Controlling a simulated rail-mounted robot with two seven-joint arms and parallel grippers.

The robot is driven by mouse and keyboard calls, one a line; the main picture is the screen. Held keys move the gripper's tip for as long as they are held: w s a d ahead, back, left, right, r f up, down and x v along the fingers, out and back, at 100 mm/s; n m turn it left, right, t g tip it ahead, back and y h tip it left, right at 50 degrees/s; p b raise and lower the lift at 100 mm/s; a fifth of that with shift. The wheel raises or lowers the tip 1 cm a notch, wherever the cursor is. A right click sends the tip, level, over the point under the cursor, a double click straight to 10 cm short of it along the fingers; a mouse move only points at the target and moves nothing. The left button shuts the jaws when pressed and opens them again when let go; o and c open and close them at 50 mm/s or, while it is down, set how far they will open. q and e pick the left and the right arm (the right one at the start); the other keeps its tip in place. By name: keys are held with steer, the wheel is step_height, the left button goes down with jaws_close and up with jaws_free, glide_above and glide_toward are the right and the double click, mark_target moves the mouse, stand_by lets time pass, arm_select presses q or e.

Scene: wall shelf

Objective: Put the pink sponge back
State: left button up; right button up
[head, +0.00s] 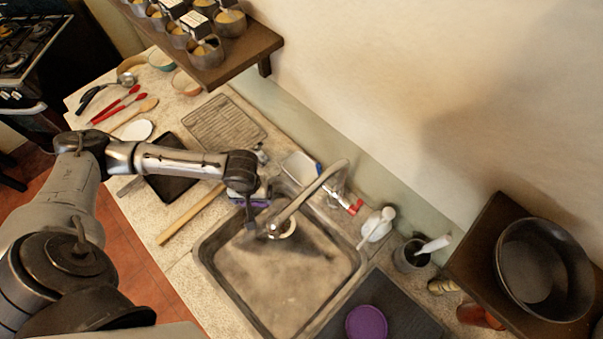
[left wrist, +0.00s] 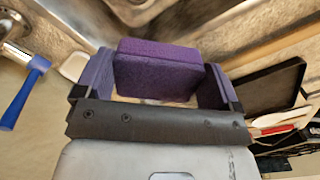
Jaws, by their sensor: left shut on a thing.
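A sponge (left wrist: 160,70) shows as a dark purple block in the left wrist view; I see no plainly pink sponge. It sits between the two lilac finger pads of my left gripper (left wrist: 158,88), which is shut on it. In the head view my left gripper (head: 248,200) is low over the left rim of the sink (head: 205,262), and only a small purple part of the sponge shows beside it. The arm hides the rest. My right gripper is in neither view.
The faucet (head: 310,187) arches over the sink just right of the gripper. A wooden rolling pin (head: 190,215), a dark tray (head: 172,183) and a drying rack (head: 224,122) lie to the left. A purple round thing (head: 367,323) lies on a dark mat (head: 408,318).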

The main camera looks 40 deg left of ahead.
arm_select(q)
steer(key=shift+a+f, duration=0.25)
steer(key=shift+f, duration=0.35)
steer(key=w, duration=0.6)
steer(key=w+d+f, duration=0.1)
steer(key=w, duration=0.5)
steer(key=w+f, duration=0.1)
steer(key=w, duration=0.6)
steer(key=shift+w+d, duration=0.1)
steer(key=shift+d, duration=0.15)
steer(key=shift+f, duration=0.6)
step_height(320, 180, down, 4)
steer(key=shift+r, duration=0.25)
steer(key=shift+w+f, duration=0.15)
steer(key=shift+f, duration=0.1)
steer(key=shift+f, duration=0.1)
steer(key=o, duration=0.6)
steer(key=shift+c, duration=0.2)
